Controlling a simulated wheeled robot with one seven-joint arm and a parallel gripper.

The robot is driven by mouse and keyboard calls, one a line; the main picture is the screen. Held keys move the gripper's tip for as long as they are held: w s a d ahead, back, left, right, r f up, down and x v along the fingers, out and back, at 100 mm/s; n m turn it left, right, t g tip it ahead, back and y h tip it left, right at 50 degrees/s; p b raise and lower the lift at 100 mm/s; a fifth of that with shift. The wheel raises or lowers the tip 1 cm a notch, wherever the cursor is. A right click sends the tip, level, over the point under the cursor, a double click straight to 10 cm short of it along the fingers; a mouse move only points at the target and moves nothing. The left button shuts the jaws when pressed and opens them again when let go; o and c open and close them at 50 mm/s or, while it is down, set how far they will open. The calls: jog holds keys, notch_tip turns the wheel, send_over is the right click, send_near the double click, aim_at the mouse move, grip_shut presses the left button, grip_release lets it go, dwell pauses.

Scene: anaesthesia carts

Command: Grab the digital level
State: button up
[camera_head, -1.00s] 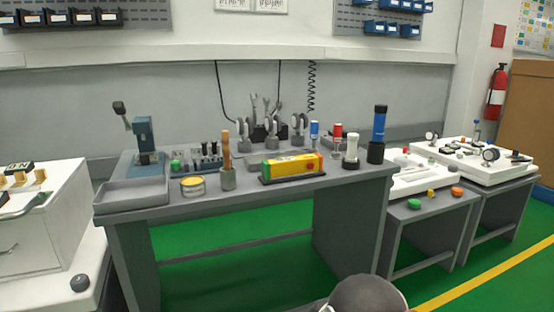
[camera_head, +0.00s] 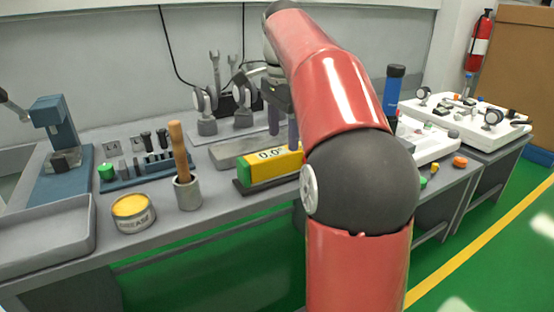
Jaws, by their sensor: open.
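The digital level (camera_head: 264,167) is a yellow bar with a green left end and a small display reading about 0.0. It lies on a dark base near the front edge of the grey workbench (camera_head: 215,219). My red arm hides its right part. My gripper (camera_head: 282,135) is open, with its fingers pointing down above and behind the level's visible right part. I cannot tell whether the fingers touch it.
Left of the level stand a wooden-handled tool in a grey cup (camera_head: 187,191) and a yellow grease tin (camera_head: 133,212). A grey block (camera_head: 240,149) lies behind it, with dial gauges (camera_head: 205,112) further back.

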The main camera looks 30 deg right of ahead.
aim_at(282, 151)
notch_tip(282, 151, down, 6)
jog(key=shift+w+f+b, duration=0.15)
jog(key=shift+f+b, duration=0.1)
jog(key=shift+b, duration=0.55)
jog(key=shift+c, duration=0.2)
jog(key=c, duration=1.2)
